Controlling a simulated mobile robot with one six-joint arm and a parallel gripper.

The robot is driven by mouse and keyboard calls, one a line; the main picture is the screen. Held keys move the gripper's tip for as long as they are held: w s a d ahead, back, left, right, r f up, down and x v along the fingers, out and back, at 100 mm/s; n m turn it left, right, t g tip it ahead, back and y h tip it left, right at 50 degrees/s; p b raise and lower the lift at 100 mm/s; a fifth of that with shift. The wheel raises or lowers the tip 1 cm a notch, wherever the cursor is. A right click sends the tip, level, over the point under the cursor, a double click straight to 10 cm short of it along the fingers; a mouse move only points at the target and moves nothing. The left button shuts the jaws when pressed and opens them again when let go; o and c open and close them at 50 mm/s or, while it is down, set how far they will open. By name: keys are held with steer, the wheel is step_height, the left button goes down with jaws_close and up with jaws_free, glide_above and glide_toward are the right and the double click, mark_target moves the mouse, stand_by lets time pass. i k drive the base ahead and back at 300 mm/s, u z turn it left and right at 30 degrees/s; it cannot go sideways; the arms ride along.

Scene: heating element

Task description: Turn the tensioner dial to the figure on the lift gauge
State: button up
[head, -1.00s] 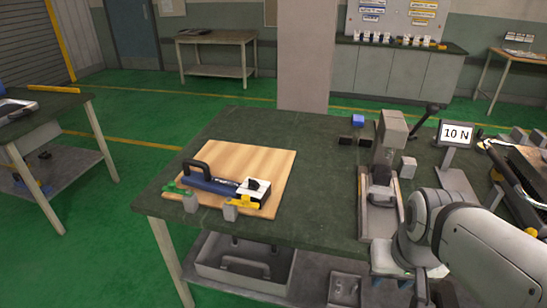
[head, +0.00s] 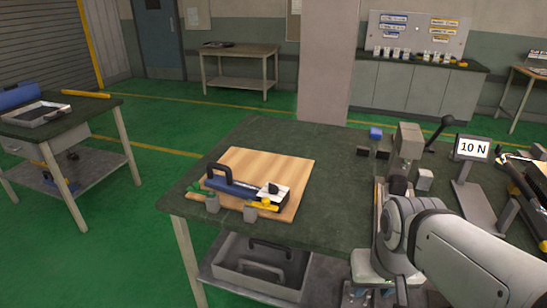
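A gauge display reading "10 N" (head: 473,149) stands upright on a grey stand at the right of the green workbench (head: 330,190). A blue tool with a black handle (head: 232,184) lies on a wooden board (head: 295,165) at the left of the bench. Its right end has a white block with a small dark knob (head: 272,188), which may be the tensioner dial; its marks are too small to read. A yellow part (head: 264,207) sits below the block. My white arm reaches in from the lower right, apart from the tool. My gripper's fingers are not visible.
A grey press-like fixture (head: 408,142) stands behind my arm, which hides its lower part. A grey bin (head: 262,268) is on the shelf below. The bench between board and fixture is clear.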

mark_target(272, 189)
steer(key=u, duration=0.2)
steer(key=i, duration=0.9)
steer(key=z, duration=0.5)
